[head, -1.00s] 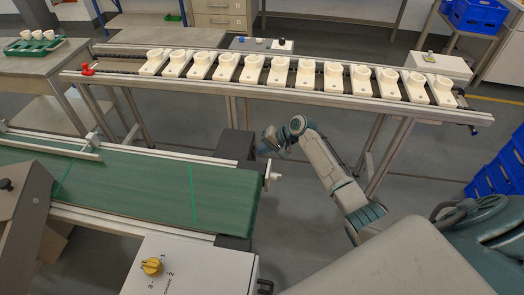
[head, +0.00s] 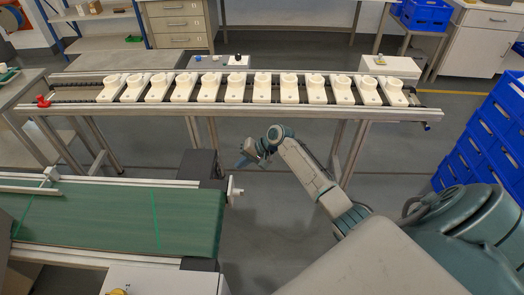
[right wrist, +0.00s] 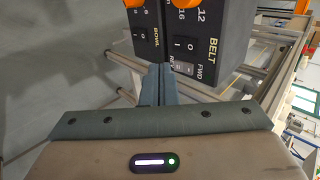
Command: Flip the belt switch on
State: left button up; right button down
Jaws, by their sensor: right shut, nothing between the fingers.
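In the right wrist view, the dark box labelled BELT (right wrist: 220,45) carries a black rocker switch (right wrist: 185,45) marked I and O, with an orange knob (right wrist: 188,5) above it. A smaller FWD/REV switch (right wrist: 182,67) sits below. Which way the belt switch is set is too small to tell. My right gripper (right wrist: 158,72) is shut and empty, its fingertips just below and left of the belt switch; contact cannot be told. In the head view my right gripper (head: 247,156) is beside the belt conveyor's end. My left gripper is not in view.
A second dark panel labelled BOWL (right wrist: 143,32) stands left of the BELT box. The green belt conveyor (head: 110,220) lies left of my right arm. A rail (head: 255,101) with several white holders runs behind. Blue crates (head: 485,130) are stacked at right.

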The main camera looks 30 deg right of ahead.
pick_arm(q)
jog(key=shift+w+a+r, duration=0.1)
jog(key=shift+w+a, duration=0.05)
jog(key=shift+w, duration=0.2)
pick_arm(e)
jog(key=v, duration=0.7)
jog(key=shift+a+r, duration=0.2)
